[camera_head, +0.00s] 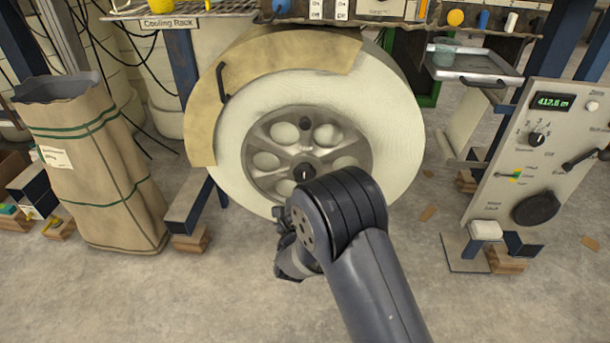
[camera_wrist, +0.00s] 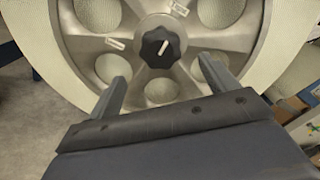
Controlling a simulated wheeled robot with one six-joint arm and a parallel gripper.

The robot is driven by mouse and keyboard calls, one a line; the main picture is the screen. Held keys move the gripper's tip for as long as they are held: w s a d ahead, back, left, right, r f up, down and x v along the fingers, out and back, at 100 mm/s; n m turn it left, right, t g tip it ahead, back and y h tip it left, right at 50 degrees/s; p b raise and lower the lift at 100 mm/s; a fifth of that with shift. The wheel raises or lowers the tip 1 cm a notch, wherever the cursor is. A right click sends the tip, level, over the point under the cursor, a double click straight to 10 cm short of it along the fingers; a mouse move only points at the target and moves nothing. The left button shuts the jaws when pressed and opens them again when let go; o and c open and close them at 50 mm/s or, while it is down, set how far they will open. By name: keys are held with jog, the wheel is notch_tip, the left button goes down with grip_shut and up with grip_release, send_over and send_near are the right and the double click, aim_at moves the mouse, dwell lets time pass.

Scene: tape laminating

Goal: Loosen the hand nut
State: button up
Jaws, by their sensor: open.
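The hand nut (camera_wrist: 160,47) is a black lobed knob with a white line on it, at the hub of a grey metal wheel (camera_wrist: 225,45). In the head view the nut (camera_head: 305,172) shows just above my arm's wrist joint. The wheel (camera_head: 350,158) carries a large white roll (camera_head: 400,125). In the wrist view my gripper (camera_wrist: 160,75) is open, with its two fingers apart, pointing toward the wheel below the nut. Nothing is between the fingertips. In the head view the gripper is mostly hidden behind my wrist joint.
A tan curved guard (camera_head: 205,115) covers the roll's upper left. A paper sack (camera_head: 95,165) stands at the left. A control panel (camera_head: 540,150) with a green display stands at the right. A metal tray (camera_head: 475,75) is at the upper right. The front floor is mostly clear.

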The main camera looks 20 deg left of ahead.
aim_at(304, 178)
jog(key=b+x, duration=0.2)
jog(key=x, duration=0.7)
jog(key=shift+w+d, duration=0.1)
jog(key=c, duration=1)
